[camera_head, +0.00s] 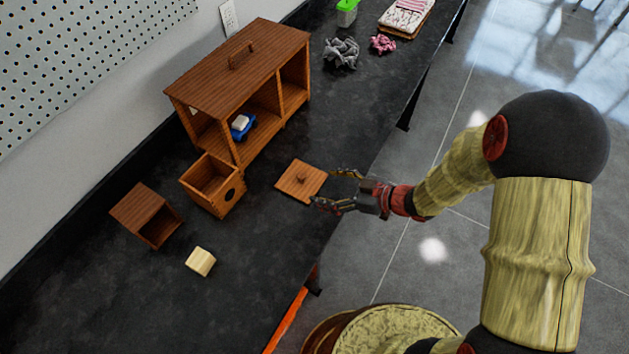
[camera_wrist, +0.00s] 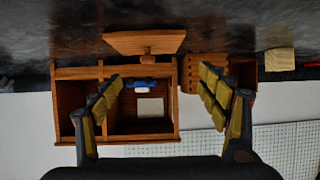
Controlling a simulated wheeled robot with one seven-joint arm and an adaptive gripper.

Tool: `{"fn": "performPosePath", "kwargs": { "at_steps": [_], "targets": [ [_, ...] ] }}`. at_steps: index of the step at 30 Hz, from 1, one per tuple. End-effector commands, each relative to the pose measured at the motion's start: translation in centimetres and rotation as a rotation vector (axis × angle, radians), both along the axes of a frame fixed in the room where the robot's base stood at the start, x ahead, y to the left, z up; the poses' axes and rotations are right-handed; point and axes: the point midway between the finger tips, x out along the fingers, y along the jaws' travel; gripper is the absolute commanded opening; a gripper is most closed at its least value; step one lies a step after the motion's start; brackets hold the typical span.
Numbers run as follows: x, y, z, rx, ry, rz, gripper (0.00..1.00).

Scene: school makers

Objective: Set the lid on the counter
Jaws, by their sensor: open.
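The lid (camera_head: 301,180) is a small square wooden board with a round knob on top. It appears to lie flat, knob up, on the dark counter (camera_head: 262,262), near its front edge. It also shows nearly edge-on in the wrist view (camera_wrist: 140,41), beyond the fingertips. My gripper (camera_head: 326,188) is open and empty, just right of the lid in the head view. Its fingers also spread wide in the wrist view (camera_wrist: 160,80). No part of the lid is between the fingers there; whether a fingertip touches its edge I cannot tell.
A small open wooden box (camera_head: 213,186) with a round hole stands left of the lid. A large wooden cabinet (camera_head: 240,70) stands behind, holding a blue item (camera_head: 244,128). Another wooden box (camera_head: 147,214) and a pale block (camera_head: 200,261) lie further left. Cloths (camera_head: 342,53) lie at the far end.

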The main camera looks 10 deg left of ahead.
Motion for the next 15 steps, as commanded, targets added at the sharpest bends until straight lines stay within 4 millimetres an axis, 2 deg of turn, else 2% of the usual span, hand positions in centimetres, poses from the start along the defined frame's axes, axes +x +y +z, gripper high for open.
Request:
{"fn": "performPosePath", "kwargs": {
  "at_steps": [3, 11, 13, 15],
  "targets": [
    [-0.4, -0.9, 0.5, 0.000, 0.001, -0.002, 0.75],
    [-0.5, -1.3, 0.6, -0.001, 0.000, -0.002, 0.75],
    [0.2, -1.6, 1.0, -0.017, -0.012, -0.017, 0.75],
    [1.8, -2.5, 1.8, -0.061, -0.040, -0.062, 0.75]
  ]
}}
